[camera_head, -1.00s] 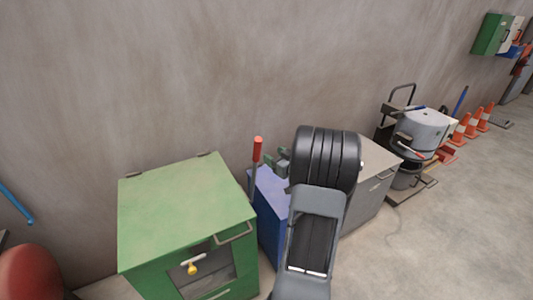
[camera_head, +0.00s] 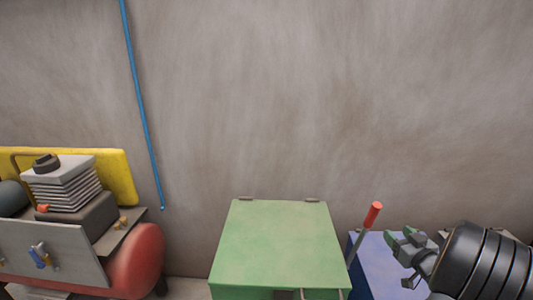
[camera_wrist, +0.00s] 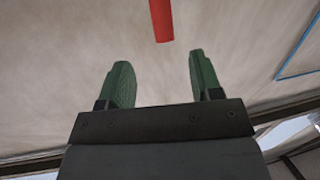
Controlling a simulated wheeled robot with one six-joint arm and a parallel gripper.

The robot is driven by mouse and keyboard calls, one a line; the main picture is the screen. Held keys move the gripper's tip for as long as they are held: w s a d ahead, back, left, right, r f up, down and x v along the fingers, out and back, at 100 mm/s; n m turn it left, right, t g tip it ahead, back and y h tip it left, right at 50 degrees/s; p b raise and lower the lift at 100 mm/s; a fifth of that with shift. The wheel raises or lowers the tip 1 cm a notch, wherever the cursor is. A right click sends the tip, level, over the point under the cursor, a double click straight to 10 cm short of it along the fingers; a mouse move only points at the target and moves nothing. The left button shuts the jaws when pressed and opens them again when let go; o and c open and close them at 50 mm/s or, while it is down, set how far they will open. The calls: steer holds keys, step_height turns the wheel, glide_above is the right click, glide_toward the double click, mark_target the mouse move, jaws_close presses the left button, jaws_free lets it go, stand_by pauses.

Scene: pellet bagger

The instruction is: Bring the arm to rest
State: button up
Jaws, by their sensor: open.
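My gripper (camera_head: 408,250) is at the lower right of the head view, over the blue cabinet (camera_head: 371,262). Its green-padded fingers are apart with nothing between them; they also show in the wrist view (camera_wrist: 158,82). A lever with a red handle (camera_head: 373,214) stands just left of my gripper, between the green cabinet and the blue one. The red handle (camera_wrist: 161,18) is at the top of the wrist view, beyond the fingertips and apart from them. My dark ribbed arm link fills the lower right corner of the head view.
A green cabinet (camera_head: 278,245) with a closed top stands at the centre against the bare wall (camera_head: 260,90). At left is a compressor with a red tank (camera_head: 139,262) and yellow panel (camera_head: 118,175). A blue hose (camera_head: 140,100) hangs on the wall.

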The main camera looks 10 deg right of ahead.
steer(key=s+d+f+m+g+h, duration=0.4)
steer(key=s+d+f+g+h, duration=0.1)
steer(key=d+f+g+h, duration=0.15)
steer(key=s+a+m+g, duration=0.1)
steer(key=s+a+g, duration=0.1)
steer(key=a+g, duration=0.25)
steer(key=s+a+r+n+y, duration=0.1)
steer(key=a+r+y, duration=0.1)
steer(key=a, duration=0.9)
steer(key=s+a+r+n+g+y, duration=0.1)
steer(key=a+r, duration=0.3)
steer(key=a, duration=0.7)
steer(key=s+a+r+n+g+y, duration=0.1)
steer(key=s+a+r+n+y, duration=0.1)
steer(key=a, duration=1)
steer(key=shift+s+r+n+y, duration=0.45)
steer(key=shift+s+y, duration=0.25)
steer(key=shift+y, duration=0.35)
